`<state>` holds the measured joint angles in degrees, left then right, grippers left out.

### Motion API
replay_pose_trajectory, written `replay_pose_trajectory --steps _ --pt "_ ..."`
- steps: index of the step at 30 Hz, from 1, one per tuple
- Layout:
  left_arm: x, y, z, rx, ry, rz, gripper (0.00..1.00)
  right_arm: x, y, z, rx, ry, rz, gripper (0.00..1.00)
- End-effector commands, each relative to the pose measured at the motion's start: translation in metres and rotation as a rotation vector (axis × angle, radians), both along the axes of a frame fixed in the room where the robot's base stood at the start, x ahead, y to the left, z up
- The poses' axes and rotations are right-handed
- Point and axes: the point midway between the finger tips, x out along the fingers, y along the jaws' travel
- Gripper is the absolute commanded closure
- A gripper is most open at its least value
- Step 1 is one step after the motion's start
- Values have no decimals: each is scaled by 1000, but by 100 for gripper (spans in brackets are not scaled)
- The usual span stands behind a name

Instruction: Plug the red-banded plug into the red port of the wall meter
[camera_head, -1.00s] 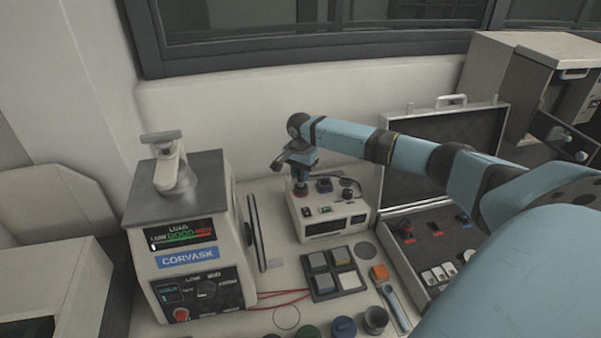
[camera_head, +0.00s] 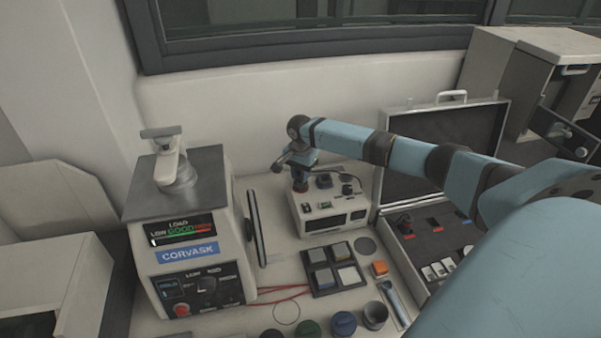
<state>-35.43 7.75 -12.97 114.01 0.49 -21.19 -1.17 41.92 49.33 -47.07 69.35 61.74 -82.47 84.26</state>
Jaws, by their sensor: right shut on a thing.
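My right gripper (camera_head: 300,178) reaches in from the right and points down over the back left of a white box-shaped meter (camera_head: 336,222) that stands against the wall. It is shut on a small piece with red at its lower end, which looks like the red-banded plug (camera_head: 301,188). The plug's lower end is at the meter's top face. I cannot tell whether it is seated, because the gripper hides the port and most of the plug. A dark round part (camera_head: 323,181) sits on the meter's top beside it. My left gripper is not in view.
A Corvask press (camera_head: 187,252) stands at the left. An open case (camera_head: 405,262) with small parts lies at the right.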

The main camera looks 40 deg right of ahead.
Motion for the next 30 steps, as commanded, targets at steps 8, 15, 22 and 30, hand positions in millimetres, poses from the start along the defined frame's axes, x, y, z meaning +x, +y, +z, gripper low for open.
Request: replay_pose_trajectory --steps 8,15,22,30 --pt "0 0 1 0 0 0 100 0 0 -2 0 0 -1 95" --pt "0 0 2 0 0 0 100 0 0 -6 0 1 -1 73" --pt "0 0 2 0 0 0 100 0 0 -6 0 0 0 48" --pt "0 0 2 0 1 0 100 0 0 -6 0 0 0 18"
